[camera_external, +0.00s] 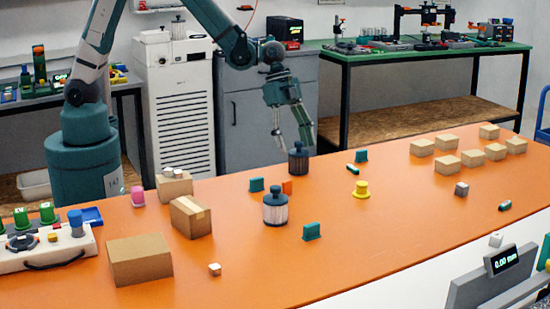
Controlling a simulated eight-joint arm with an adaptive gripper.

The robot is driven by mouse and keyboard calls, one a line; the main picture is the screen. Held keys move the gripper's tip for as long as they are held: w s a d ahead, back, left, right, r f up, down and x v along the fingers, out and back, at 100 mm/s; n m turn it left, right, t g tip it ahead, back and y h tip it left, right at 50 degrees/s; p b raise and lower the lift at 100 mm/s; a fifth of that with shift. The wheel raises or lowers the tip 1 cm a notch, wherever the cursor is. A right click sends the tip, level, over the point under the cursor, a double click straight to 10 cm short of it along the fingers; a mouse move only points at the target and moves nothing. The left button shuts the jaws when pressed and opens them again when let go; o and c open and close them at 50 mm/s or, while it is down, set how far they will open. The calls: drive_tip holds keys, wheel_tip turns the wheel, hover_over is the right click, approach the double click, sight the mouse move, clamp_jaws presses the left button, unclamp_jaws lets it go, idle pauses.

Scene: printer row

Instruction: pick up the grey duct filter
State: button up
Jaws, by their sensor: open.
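Two upright cylindrical filters with ribbed sides and dark teal tops with a knob stand near the middle of the orange table. The nearer one (275,211) has pale grey ribs. The farther one (298,163) looks darker and brownish. I take the nearer as the grey duct filter, though the colours are hard to judge. My gripper (294,143) points down with its fingers spread and empty, just above and partly around the top of the farther filter. I cannot tell whether it touches. The nearer filter stands clear in front of it.
An orange block (287,187) sits between the filters. Teal pieces (256,184) (311,231) and a yellow part (361,190) stand nearby. Cardboard boxes (140,260) are at left, several more (474,158) at far right. The front middle of the orange table (400,245) is clear.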

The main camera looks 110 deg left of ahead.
sight(299, 159)
drive_tip(key=shift+f, duration=0.15)
drive_tip(key=shift+b+x, duration=0.65)
drive_tip(key=shift+x, duration=2)
drive_tip(key=c, duration=1)
